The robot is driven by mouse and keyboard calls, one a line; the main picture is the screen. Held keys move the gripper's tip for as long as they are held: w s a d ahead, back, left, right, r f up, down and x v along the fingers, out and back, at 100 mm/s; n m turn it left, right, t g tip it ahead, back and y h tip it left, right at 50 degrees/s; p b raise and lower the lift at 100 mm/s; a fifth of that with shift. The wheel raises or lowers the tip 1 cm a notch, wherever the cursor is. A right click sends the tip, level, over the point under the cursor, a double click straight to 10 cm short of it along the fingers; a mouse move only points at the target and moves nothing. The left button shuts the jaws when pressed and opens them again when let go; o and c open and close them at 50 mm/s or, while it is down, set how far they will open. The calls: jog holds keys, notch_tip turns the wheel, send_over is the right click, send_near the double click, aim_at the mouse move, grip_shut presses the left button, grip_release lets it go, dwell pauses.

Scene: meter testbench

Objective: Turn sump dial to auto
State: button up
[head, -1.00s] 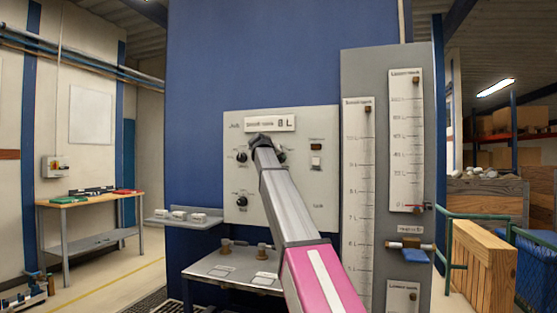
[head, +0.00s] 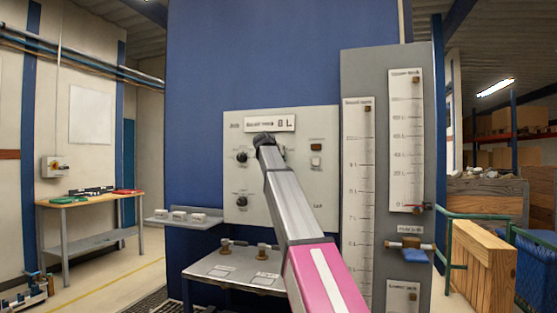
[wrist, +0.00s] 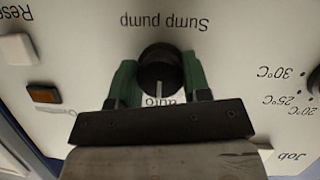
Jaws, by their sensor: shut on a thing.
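In the wrist view, which shows the panel upside down, the black sump pump dial (wrist: 160,68) sits under the "Sump pump" label (wrist: 163,21). The green fingers of my gripper (wrist: 160,80) are shut on it, one on each side. A white pointer line on the dial points down in the picture towards the word "auto" (wrist: 161,101), which my gripper body partly covers. In the head view, my gripper (head: 265,140) is against the upper part of the pale panel (head: 275,195), and my arm hides most of the dial.
Two other black dials, an upper (head: 242,157) and a lower (head: 242,201), are left of my arm. A white button (head: 316,161) is to its right. Tall gauges (head: 359,190) are at right.

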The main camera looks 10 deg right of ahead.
jog(key=o, duration=0.9)
jog(key=v, duration=1.1)
jog(key=shift+w, duration=0.1)
